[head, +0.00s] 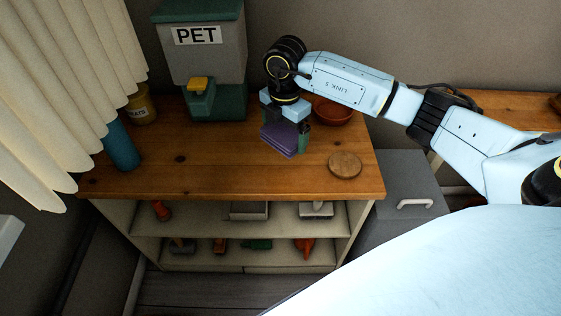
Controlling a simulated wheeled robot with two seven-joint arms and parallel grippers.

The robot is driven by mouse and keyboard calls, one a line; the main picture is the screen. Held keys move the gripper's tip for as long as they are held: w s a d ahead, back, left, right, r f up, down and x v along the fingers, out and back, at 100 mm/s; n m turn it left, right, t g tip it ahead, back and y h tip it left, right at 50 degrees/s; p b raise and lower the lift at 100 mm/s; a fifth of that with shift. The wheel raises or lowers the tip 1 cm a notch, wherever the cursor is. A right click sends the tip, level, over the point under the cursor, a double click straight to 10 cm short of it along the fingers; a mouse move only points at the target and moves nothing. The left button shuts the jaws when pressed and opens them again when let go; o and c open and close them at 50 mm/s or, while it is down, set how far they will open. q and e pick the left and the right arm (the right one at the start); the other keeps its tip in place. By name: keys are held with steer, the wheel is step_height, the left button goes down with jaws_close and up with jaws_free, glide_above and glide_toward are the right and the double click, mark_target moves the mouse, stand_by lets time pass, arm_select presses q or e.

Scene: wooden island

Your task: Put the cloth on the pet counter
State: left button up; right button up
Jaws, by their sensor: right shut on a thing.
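The cloth (279,140) is a folded purple stack. It is at the wooden top of the pet counter (220,175), right of the grey dispenser labelled PET. My right gripper (285,125) points down from above and is shut on the cloth. The cloth is at or just above the counter top; I cannot tell whether it touches. The gripper's fingers hide part of the cloth's upper side. My left gripper is not in view.
The PET dispenser (205,65) stands at the back. A blue cylinder (121,145) and a yellow jar (141,105) are at the left. A red-brown bowl (333,112) is behind the gripper, and a round wooden disc (345,164) lies at the right. The counter's front middle is clear.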

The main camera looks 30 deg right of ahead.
steer(key=b, duration=0.1)
glide_above(284, 167)
step_height(284, 167, down, 5)
steer(key=shift+r, duration=0.1)
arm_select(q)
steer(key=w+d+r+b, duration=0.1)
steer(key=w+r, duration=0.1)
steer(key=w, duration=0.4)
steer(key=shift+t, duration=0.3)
arm_select(e)
steer(key=shift+f, duration=2.5)
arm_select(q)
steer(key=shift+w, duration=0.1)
arm_select(e)
steer(key=shift+f, duration=0.15)
steer(key=o, duration=0.5)
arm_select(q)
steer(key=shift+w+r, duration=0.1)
arm_select(e)
steer(key=shift+r, duration=0.2)
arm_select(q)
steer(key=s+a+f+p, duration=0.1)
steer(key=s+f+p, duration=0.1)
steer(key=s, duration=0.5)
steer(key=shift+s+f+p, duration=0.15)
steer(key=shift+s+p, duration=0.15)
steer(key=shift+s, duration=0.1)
arm_select(e)
step_height(284, 167, up, 12)
